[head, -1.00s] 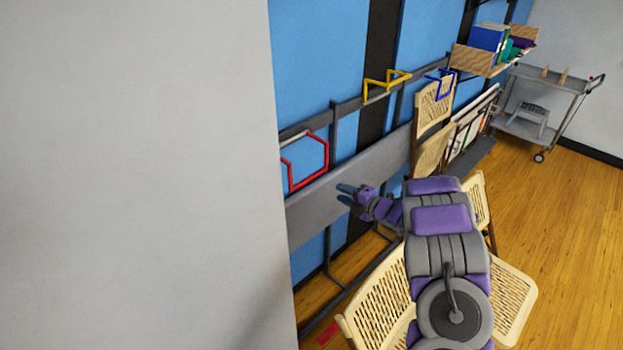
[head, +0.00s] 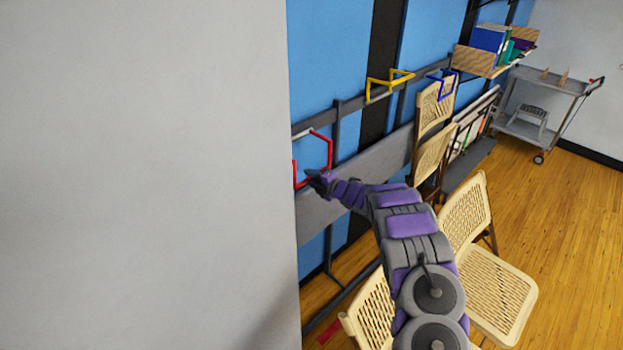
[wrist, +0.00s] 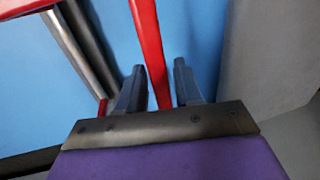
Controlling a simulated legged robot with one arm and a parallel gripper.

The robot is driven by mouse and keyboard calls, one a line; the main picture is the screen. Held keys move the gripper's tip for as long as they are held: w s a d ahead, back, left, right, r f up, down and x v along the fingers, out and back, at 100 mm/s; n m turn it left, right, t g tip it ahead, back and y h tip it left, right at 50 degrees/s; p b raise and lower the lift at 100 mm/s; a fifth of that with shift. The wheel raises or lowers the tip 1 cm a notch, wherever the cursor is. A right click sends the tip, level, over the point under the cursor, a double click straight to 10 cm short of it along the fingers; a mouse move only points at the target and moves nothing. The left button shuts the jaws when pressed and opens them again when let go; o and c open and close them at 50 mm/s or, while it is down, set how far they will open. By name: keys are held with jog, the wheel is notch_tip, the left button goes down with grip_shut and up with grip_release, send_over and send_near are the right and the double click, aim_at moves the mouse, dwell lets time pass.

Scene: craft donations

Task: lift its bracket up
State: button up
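A red bracket (head: 331,154) hangs on the dark rail along the blue wall, partly cut off by the pale wall at left. My gripper (head: 313,179) is at its lower part. In the wrist view my gripper (wrist: 159,75) is open, with a finger on each side of a red bar of the bracket (wrist: 148,45). Gaps show between the bar and both fingers, so it is not gripped. A yellow bracket (head: 378,82) and a blue bracket (head: 447,88) are farther right along the rail.
A pale wall (head: 150,180) fills the left and stands close beside my gripper. Folding chairs (head: 495,285) stand below and right of my arm. A shelf board (head: 470,60) with boxes and a grey cart (head: 525,132) are at the far right. Wooden floor is open at right.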

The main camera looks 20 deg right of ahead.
jog(key=shift+w, duration=0.25)
jog(key=shift+d+f, duration=0.1)
jog(key=shift+d, duration=0.35)
jog(key=shift+a, duration=0.3)
grip_shut()
jog(key=shift+f, duration=0.1)
